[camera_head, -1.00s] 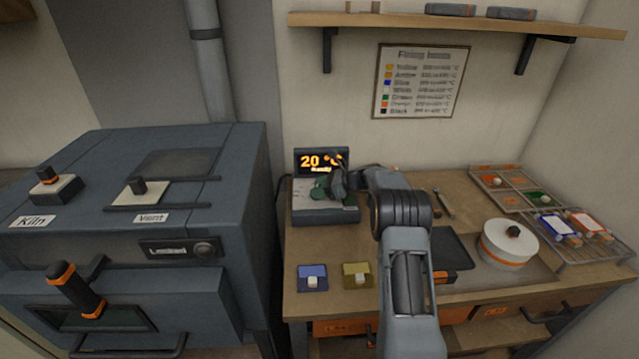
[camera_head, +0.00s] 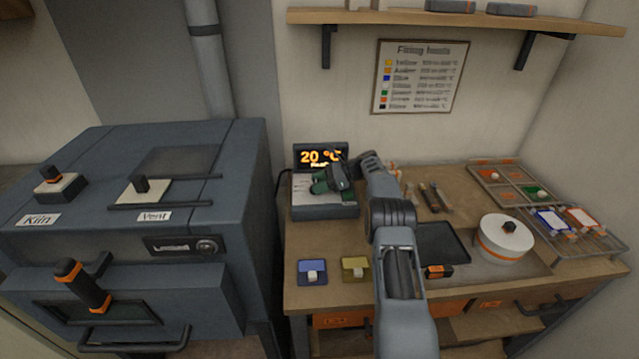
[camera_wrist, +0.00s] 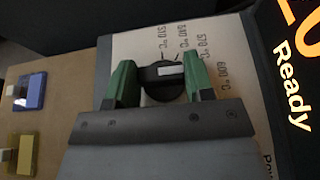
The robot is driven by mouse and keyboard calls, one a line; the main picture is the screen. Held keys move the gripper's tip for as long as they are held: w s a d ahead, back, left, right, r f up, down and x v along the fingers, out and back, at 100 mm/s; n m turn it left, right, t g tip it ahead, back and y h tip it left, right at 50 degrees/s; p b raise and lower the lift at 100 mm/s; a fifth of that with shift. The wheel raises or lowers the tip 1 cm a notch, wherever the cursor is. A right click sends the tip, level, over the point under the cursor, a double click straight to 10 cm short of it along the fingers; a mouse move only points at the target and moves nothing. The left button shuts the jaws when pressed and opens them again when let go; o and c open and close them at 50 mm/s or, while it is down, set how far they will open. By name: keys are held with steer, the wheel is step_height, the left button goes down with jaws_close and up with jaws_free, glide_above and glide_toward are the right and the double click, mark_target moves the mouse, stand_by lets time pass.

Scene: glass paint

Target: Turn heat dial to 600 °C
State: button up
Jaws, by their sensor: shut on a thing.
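The heat dial (camera_wrist: 165,76) is a dark round knob with a white mark, on the pale top face of the controller box (camera_head: 322,211). Printed marks of 510, 540, 570 and 600 °C curve around the dial in the wrist view. My gripper (camera_wrist: 160,82) has its green fingers on both sides of the dial and is shut on it. In the head view my gripper (camera_head: 330,182) hides the dial. The orange display (camera_head: 321,157) reads 20 °C, and the wrist view shows the word Ready.
Blue (camera_head: 312,272) and yellow (camera_head: 356,268) tiles with pale knobs lie in front of the controller. A black tray (camera_head: 441,242), a white lidded pot (camera_head: 506,238) and a wire rack (camera_head: 583,246) are to the right. The kiln (camera_head: 225,255) stands left.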

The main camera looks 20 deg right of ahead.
steer(key=shift+f, duration=0.1)
steer(key=o, duration=0.9)
steer(key=shift+b+v, duration=0.45)
steer(key=shift+v, duration=3.35)
steer(key=shift+a, duration=0.1)
